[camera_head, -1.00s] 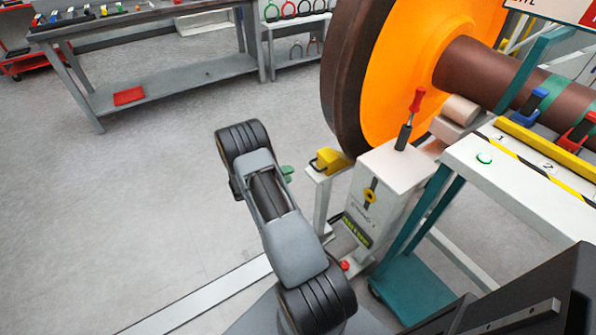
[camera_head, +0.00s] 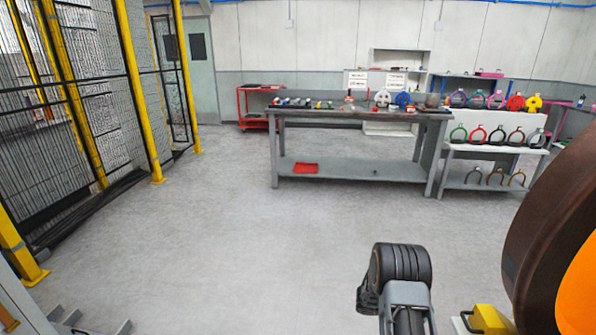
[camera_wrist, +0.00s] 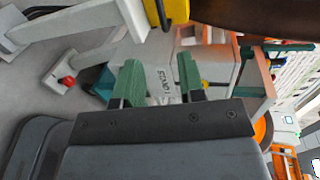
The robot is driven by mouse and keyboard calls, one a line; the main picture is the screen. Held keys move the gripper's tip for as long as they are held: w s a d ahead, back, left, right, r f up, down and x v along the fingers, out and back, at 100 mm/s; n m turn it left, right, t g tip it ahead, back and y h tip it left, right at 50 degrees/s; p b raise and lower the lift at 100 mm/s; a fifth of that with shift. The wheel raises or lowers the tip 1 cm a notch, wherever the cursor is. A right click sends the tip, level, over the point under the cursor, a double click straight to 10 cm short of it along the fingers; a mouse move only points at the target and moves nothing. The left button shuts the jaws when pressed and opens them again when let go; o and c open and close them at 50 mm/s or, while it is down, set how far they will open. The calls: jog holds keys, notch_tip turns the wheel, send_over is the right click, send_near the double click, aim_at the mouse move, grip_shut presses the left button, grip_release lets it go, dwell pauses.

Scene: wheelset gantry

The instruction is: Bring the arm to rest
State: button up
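My gripper (camera_wrist: 160,76) shows in the wrist view with its two green fingers spread apart and nothing between them. Beyond the fingers is a white box with printed lettering (camera_wrist: 165,85), which they appear to be clear of. In the head view only part of my arm shows, a dark ribbed joint and a grey link at the bottom right. My gripper is out of the head view.
The brown and orange wheel (camera_head: 545,215) stands at the right, with a yellow block (camera_head: 488,319) beside my arm. A grey workbench (camera_head: 350,170) and a shelf of coloured rings (camera_head: 490,185) stand behind. Yellow-posted fencing (camera_head: 140,90) lines the left. The middle floor is clear.

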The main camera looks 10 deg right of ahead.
jog(key=s+a+f+m+g+y, duration=0.2)
jog(key=s+f+m+y, duration=0.15)
jog(key=m, duration=0.35)
jog(key=s+a+r+m+g+y+p, duration=0.15)
jog(key=s+a+r+m+y, duration=0.45)
jog(key=m, duration=0.6)
jog(key=s+a+r+m+t+y+p, duration=0.1)
jog(key=a+r+m+t+y+p, duration=0.1)
jog(key=a+r, duration=0.4)
jog(key=s+a+r+m+t+y+p, duration=0.1)
jog(key=a+r+m+t+p, duration=0.4)
jog(key=r, duration=1)
jog(key=s+a+r+m+t+y+p, duration=0.2)
jog(key=a+r+m, duration=0.4)
jog(key=r, duration=0.5)
jog(key=s+a+t+p, duration=0.1)
jog(key=a, duration=0.1)
jog(key=shift+a+r+y, duration=0.3)
jog(key=shift+a+y, duration=0.05)
jog(key=shift+a, duration=0.05)
jog(key=shift+d+m+t, duration=0.1)
jog(key=shift+m+t, duration=0.15)
jog(key=shift+m, duration=0.05)
